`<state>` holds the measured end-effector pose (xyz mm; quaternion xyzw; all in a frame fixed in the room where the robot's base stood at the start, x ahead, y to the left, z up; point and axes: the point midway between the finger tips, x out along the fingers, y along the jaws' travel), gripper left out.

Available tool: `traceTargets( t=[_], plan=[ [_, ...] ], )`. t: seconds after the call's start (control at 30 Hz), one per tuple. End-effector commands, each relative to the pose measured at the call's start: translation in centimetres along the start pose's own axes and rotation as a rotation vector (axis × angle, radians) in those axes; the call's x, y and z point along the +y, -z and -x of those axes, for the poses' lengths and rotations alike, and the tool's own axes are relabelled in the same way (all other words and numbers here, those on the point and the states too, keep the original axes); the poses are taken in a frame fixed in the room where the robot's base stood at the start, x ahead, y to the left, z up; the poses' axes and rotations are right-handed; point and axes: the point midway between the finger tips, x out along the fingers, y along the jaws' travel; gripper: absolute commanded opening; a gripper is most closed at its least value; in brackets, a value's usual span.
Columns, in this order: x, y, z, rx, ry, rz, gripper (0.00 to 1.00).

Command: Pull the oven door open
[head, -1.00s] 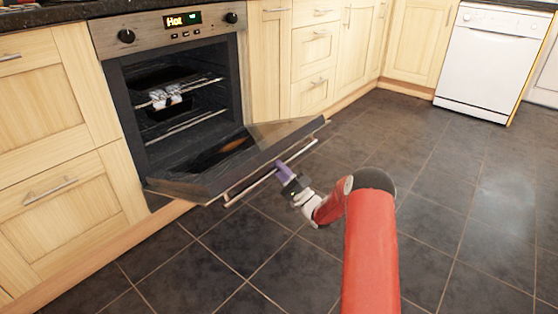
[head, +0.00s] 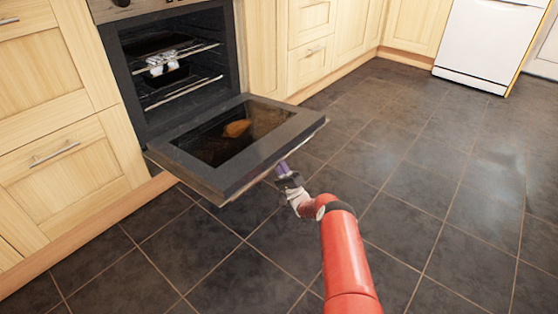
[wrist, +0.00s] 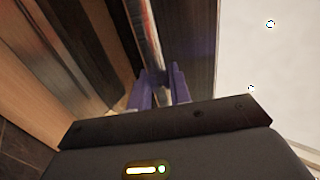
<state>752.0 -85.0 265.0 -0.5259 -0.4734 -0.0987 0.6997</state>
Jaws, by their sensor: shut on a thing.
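The oven (head: 128,66) is built in between pale wood cupboards. Its door (head: 299,130) is hinged at the bottom and lies swung far down, close to level, with its glass inner face upward. My gripper (head: 282,168) is at the door's outer edge. In the wrist view, the purple fingers (wrist: 158,90) are shut around the metal bar handle (wrist: 150,45). In the head view the handle is mostly hidden beneath the door's edge.
Inside the oven are wire racks (head: 185,92) and a small pale item (head: 162,63). Wood drawers (head: 70,150) stand left of the oven. A white dishwasher (head: 485,45) is at the back right. The dark tiled floor (head: 420,170) is clear.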

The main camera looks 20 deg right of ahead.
Motion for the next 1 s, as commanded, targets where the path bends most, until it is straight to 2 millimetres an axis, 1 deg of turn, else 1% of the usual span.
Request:
traceTargets(
  t=[0.03, 0.53, 0.57, 0.6, 0.7, 0.93, 1.0],
  plan=[
    [0.59, -0.29, -0.26, -0.001, -0.007, -0.004, 0.0],
    [0.71, -0.27, -0.2, -0.004, -0.001, -0.005, 0.0],
    [0.72, -0.27, -0.19, -0.003, -0.001, -0.005, 0.23],
    [0.72, -0.26, -0.18, -0.003, -0.002, -0.005, 0.29],
    [0.67, -0.21, -0.09, -0.003, -0.001, -0.004, 0.39],
    [0.56, -0.09, 0.09, -0.001, 0.001, -0.003, 0.39],
    [0.57, -0.08, 0.4, 0.0, 0.0, -0.003, 0.39]
  ],
)
